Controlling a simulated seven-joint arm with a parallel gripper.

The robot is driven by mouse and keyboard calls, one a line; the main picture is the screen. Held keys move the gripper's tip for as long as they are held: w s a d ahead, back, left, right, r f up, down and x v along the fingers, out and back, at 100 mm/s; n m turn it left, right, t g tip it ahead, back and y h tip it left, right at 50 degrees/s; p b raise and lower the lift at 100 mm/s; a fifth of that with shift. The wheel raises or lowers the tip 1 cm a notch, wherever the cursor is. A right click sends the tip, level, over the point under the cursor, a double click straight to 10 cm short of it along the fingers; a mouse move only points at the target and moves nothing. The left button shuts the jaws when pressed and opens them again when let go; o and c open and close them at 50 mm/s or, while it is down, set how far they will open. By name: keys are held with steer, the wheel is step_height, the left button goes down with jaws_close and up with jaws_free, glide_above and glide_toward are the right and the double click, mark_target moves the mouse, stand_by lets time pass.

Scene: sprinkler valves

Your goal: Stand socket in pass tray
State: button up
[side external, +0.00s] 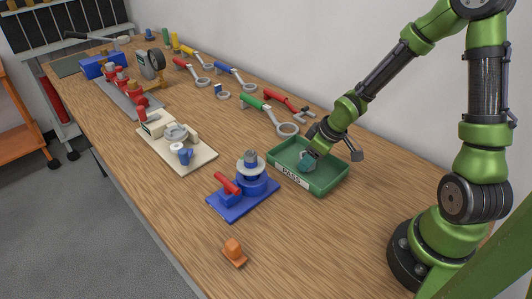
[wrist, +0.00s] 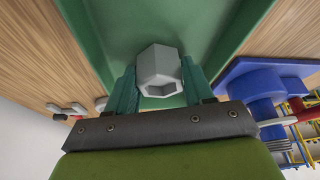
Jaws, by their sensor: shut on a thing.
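The pass tray (side external: 325,184) is a green, shallow open tray with a PASS label on its front wall, near the right side of the table. In the wrist view its green floor and walls (wrist: 150,22) lie beyond the fingers. The socket (wrist: 158,70) is a grey hexagonal piece with a hollow end facing the camera. My gripper (wrist: 158,88) is shut on it, one teal finger on each side. In the side view my gripper (side external: 308,160) is low inside the tray, and the socket is mostly hidden there. I cannot tell whether the socket touches the tray floor.
A blue valve fixture (side external: 245,190) stands left of the tray. A cream fixture (side external: 175,140) is further left. Green and red wrenches (side external: 268,112) lie behind the tray. An orange piece (side external: 234,252) sits near the front edge.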

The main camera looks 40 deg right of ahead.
steer(key=shift+f, duration=0.1)
steer(key=o, duration=1.2)
steer(key=shift+c, duration=0.2)
steer(key=shift+v, duration=2.35)
steer(key=s+a+r+m+t, duration=0.1)
steer(key=s+a+r+m, duration=0.2)
steer(key=r, duration=0.6)
steer(key=s+a+r+m+t, duration=0.1)
steer(key=s+a+r+m, duration=0.3)
steer(key=s+r, duration=0.4)
steer(key=shift+a+r+t+y, duration=0.4)
steer(key=shift+a+r, duration=0.05)
steer(key=shift+r, duration=0.5)
